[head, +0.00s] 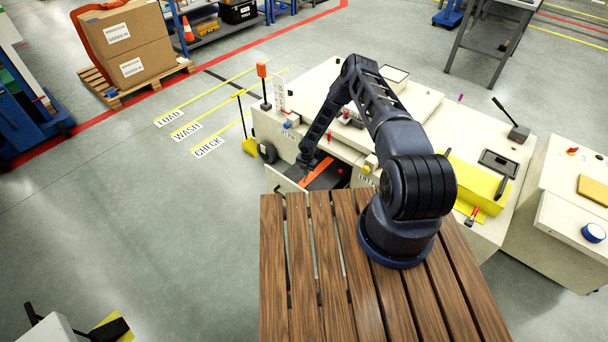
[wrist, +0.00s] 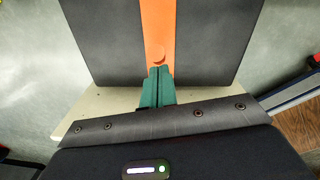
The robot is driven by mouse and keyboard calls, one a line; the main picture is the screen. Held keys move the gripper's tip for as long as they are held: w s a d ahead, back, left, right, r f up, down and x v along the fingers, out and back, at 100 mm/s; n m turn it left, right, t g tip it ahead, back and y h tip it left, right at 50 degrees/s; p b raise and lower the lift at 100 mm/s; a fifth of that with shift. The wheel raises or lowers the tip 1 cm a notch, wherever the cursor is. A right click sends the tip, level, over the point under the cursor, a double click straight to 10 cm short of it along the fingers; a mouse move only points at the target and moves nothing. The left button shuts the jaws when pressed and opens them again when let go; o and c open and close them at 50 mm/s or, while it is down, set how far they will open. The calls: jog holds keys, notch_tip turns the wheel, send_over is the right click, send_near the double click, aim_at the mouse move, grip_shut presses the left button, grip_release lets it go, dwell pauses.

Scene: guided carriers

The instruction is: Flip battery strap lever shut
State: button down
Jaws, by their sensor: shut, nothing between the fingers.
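The dark battery (head: 332,177) sits in an open bay in the side of the cream carrier, and its top fills the upper part of the wrist view (wrist: 100,40). An orange strap or lever (wrist: 160,28) runs along the middle of the battery; it also shows in the head view (head: 318,171). My gripper (wrist: 158,70) has its teal fingers shut and empty, with the tips at the strap's near end, where a rounded edge shows. I cannot tell whether they touch it.
A cream panel edge (wrist: 92,103) lies under my fingers. Brown wooden slats (head: 300,270) lie in front of the carrier. A yellow box (head: 470,185) and a black lever (head: 512,122) are on the carrier's top at right. Grey floor (head: 190,220) at left is clear.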

jog(key=shift+w+d+f, duration=0.45)
jog(key=shift+w+d, duration=0.25)
jog(key=shift+w+d+f, duration=0.4)
jog(key=shift+w+d, duration=0.25)
jog(key=shift+d, duration=0.05)
jog(key=shift+w+d+f, duration=0.35)
jog(key=shift+f, duration=0.15)
jog(key=shift+w+d+f, duration=0.35)
jog(key=shift+f, duration=0.5)
jog(key=shift+s, duration=0.1)
jog(key=shift+a, duration=0.2)
jog(key=shift+r, duration=0.3)
notch_tip(320, 180, up, 11)
jog(key=d, duration=0.1)
jog(key=shift+w+d, duration=0.15)
jog(key=shift+w, duration=0.2)
jog(key=shift+r, duration=0.2)
